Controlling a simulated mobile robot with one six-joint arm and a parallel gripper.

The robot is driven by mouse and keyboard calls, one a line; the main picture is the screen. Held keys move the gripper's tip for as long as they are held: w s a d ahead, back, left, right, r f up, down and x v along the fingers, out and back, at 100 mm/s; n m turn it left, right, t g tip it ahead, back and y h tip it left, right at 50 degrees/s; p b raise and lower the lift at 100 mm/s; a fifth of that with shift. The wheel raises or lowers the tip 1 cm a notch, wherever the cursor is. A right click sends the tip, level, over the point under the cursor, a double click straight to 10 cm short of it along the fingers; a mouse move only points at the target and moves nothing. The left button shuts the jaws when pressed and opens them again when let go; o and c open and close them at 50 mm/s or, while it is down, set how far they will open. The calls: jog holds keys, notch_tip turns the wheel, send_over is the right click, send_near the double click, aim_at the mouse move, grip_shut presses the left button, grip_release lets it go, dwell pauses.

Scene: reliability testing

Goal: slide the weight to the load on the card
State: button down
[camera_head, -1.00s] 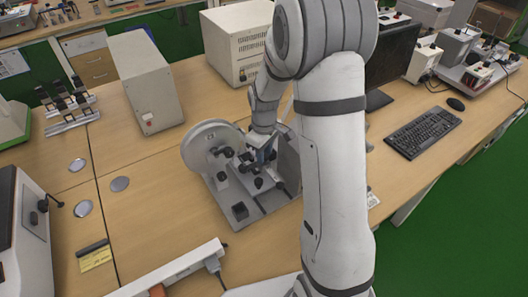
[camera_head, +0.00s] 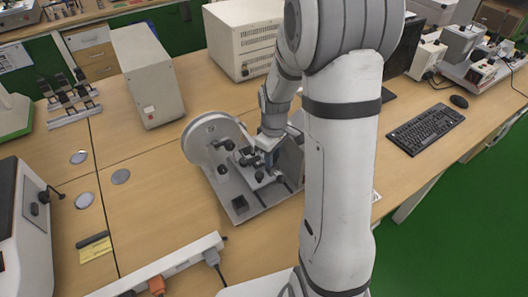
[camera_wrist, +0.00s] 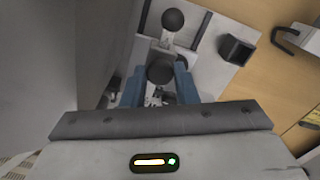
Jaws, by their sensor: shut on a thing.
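The test rig stands on the bench with a round pale disc (camera_head: 212,140), a grey base plate (camera_head: 263,194) and several black knobs. My gripper (camera_head: 268,160) is over the middle of the rig, partly behind my own arm. In the wrist view, my gripper's blue fingers (camera_wrist: 158,88) are shut around the part under a black round knob (camera_wrist: 160,70), which I take as the weight. Another black knob (camera_wrist: 172,19) on a pale post stands beyond it. The yellow card (camera_head: 96,251) lies flat at the lower left; its writing is too small to read.
A black square socket (camera_head: 239,204) sits on the base plate's near corner. A power strip (camera_head: 170,266) lies in front of the rig. A beige box (camera_head: 147,78) and a larger vented unit (camera_head: 243,38) stand behind. A keyboard (camera_head: 426,132) lies to the right.

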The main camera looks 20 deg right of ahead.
jog(key=shift+s, duration=0.15)
jog(key=c, duration=1.1)
grip_release()
jog(key=shift+r, duration=3.9)
